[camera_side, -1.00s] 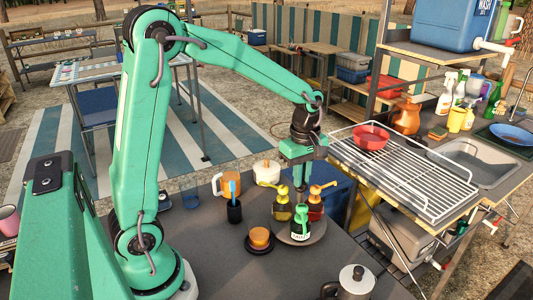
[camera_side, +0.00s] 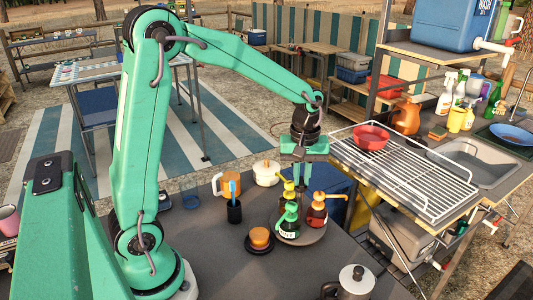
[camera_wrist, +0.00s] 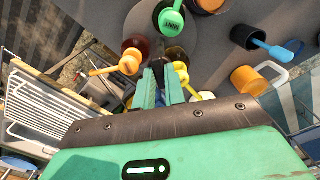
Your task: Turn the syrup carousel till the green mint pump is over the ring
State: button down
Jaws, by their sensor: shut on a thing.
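The syrup carousel (camera_side: 313,238) is a round grey turntable bearing pump bottles. The mint bottle with the green pump (camera_side: 287,213) stands at its front left; the green pump also shows at the top of the wrist view (camera_wrist: 172,19). A red bottle with an orange pump (camera_side: 317,210) is at the right, and a yellow pump (camera_side: 291,178) is towards the back. My gripper (camera_side: 300,184) points down among the bottles, shut on the carousel's centre handle, which its fingers (camera_wrist: 165,75) mostly hide. I cannot make out the ring.
An orange cup on a dark saucer (camera_side: 260,240), a black holder with a blue brush (camera_side: 234,211), an orange mug (camera_side: 226,184) and a white lidded pot (camera_side: 266,172) stand left of the carousel. A metal pot (camera_side: 352,280) is in front. A wire rack (camera_side: 420,190) lies to the right.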

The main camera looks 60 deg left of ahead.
jog(key=m, duration=0.5)
jog(key=shift+m, duration=0.3)
dwell(0.4)
jog(key=c, duration=1.5)
grip_release()
jog(key=shift+o, duration=0.2)
jog(key=shift+r, duration=0.1)
jog(key=shift+r, duration=3.85)
jog(key=shift+s, duration=0.1)
